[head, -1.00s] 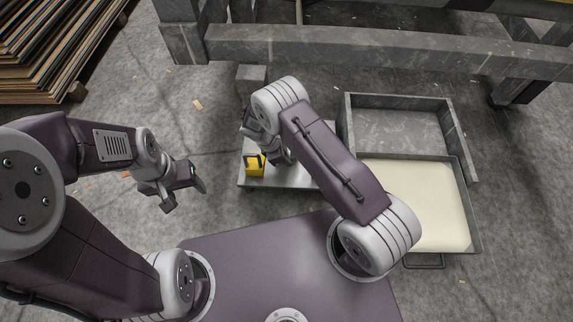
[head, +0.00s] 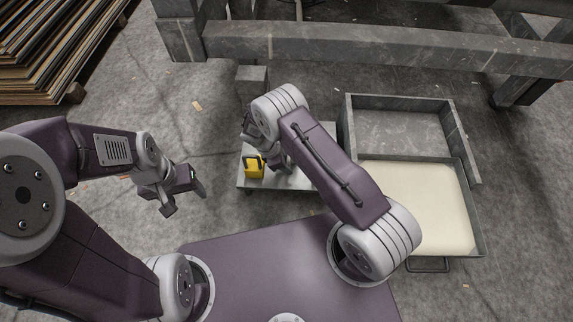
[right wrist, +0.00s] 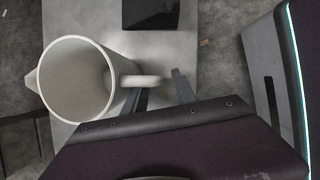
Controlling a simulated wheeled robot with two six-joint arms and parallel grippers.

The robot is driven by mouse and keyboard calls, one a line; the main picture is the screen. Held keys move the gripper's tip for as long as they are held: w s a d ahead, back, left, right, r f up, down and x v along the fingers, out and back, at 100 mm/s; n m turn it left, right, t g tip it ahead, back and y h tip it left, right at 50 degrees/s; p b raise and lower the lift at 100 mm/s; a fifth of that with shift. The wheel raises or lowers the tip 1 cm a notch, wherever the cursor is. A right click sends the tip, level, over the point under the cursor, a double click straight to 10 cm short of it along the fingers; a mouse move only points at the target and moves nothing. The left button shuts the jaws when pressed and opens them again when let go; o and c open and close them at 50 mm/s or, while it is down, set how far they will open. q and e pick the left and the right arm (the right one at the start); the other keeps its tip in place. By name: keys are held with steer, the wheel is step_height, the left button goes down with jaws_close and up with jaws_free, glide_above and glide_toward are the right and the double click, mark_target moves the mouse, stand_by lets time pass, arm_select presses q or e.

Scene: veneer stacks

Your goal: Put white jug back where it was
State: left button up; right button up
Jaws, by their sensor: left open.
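The white jug (right wrist: 72,80) stands upright on a grey surface in the right wrist view. I look down into its open, empty-looking mouth. Its handle (right wrist: 145,81) points right. My right gripper (right wrist: 160,86) is at the handle, with one finger on the jug side and the other just past the handle's outer end. Whether the fingers press on it is unclear. My left gripper (head: 186,199) is open and empty, left of the cart.
A yellow container (head: 254,167) stands at the cart's front left. A dark block (right wrist: 150,12) lies beyond the jug. Right of the cart are a grey tray (head: 473,225) with a cream content and an empty grey bin (head: 400,130). A heavy grey frame (head: 370,48) stands behind.

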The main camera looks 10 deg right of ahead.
steer(key=p+v, duration=0.6)
steer(key=v, duration=0.5)
steer(key=shift+r, duration=0.4)
steer(key=shift+a, duration=0.1)
